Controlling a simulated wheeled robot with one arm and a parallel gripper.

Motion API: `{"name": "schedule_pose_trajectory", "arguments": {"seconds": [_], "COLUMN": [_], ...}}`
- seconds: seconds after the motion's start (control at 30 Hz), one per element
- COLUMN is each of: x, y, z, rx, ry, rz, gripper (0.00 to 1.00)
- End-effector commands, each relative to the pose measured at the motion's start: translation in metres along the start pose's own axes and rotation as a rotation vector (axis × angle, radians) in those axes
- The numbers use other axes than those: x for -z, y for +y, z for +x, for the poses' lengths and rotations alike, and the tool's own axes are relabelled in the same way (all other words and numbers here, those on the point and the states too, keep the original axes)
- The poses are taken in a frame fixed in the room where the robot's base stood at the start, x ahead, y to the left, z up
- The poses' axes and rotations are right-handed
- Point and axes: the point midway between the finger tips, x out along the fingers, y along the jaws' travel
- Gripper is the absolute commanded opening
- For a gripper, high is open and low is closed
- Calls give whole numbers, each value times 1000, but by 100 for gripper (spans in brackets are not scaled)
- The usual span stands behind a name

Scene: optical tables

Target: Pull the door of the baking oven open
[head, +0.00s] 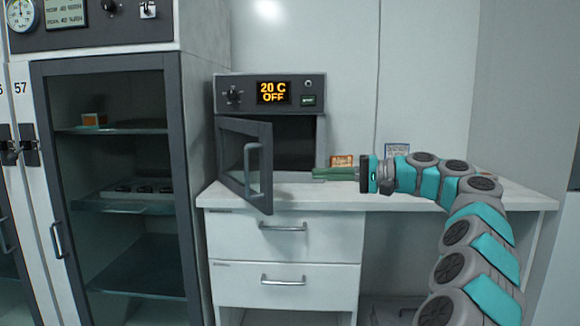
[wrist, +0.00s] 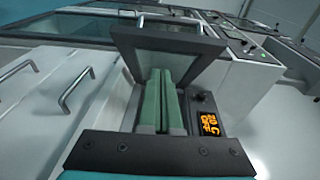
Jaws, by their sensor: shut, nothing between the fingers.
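The baking oven (head: 270,95) stands on the counter, its display reading 20 C OFF. Its dark-framed glass door (head: 232,165) is hinged on the left and stands ajar, swung out toward the camera. The door's vertical handle (head: 253,170) is on its free side. My gripper (head: 316,173) is shut and empty, in front of the right part of the oven, to the right of the handle and apart from it. In the wrist view the green fingers (wrist: 161,75) lie together, with the door (wrist: 165,42) beyond them and the display (wrist: 208,124) beside them. The oven's interior is dark.
The counter (head: 420,195) has drawers (head: 285,235) below. A tall glass-door cabinet (head: 125,190) stands close on the left.

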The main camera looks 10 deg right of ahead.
Motion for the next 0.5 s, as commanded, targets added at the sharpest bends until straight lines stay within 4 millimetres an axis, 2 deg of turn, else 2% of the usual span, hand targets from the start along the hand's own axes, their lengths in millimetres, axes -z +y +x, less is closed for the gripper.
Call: {"name": "schedule_pose_trajectory", "arguments": {"seconds": [0.1,0.23,0.37,0.5], "x": [9,11,10,8], "y": [5,12,13,11], "z": [-26,-36,-30,-9], "rx": [33,47,49,50], "ry": [3,2,-1,-5], "rz": [12,18,17,15], "gripper": [0,0,0,0]}}
